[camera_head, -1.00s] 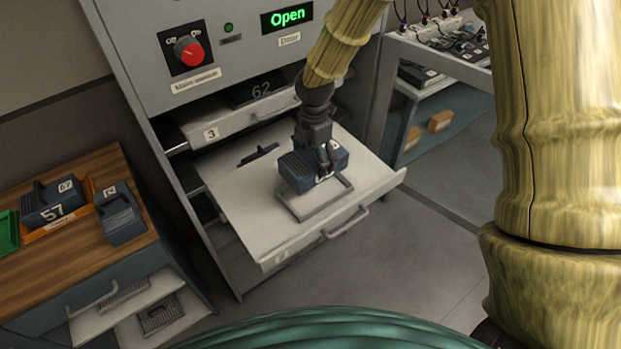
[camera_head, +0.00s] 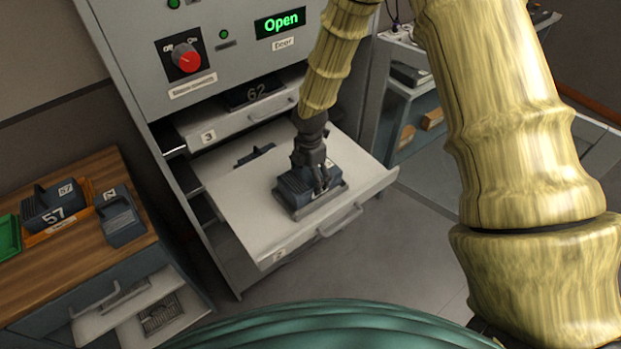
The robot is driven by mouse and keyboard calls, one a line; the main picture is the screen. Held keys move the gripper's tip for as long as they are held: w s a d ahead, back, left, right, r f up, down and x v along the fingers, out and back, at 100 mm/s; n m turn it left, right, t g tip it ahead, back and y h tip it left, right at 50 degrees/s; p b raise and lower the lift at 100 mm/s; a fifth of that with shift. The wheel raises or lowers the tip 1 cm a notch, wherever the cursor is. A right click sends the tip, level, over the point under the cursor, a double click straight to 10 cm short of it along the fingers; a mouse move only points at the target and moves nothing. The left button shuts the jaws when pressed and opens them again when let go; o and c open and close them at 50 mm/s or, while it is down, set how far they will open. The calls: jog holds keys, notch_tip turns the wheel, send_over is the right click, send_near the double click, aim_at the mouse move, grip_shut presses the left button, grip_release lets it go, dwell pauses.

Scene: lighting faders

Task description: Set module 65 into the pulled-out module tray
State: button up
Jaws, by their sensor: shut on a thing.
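The pulled-out module tray (camera_head: 252,222) is a flat white drawer front marked 2, out of the grey cabinet, with a handle at its front edge. My gripper (camera_head: 321,190) is shut on a blue-grey module (camera_head: 296,190) and points down over the tray. The module sits low at the raised grey frame (camera_head: 318,208) on the tray and appears to be in it. The gripper hides part of the module. Its number is not readable, and I cannot tell if it is fully seated.
Above is drawer 3 (camera_head: 222,134) with module 62 (camera_head: 254,92). The cabinet panel has a red knob (camera_head: 186,58) and a green "Open" display (camera_head: 280,22).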

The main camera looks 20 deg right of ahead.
jog(key=shift+f+p, duration=0.3)
jog(key=shift+f, duration=0.8)
jog(key=shift+f, duration=0.1)
jog(key=o, duration=1.5)
jog(key=shift+r+b, duration=1.95)
jog(key=shift+r, duration=4.15)
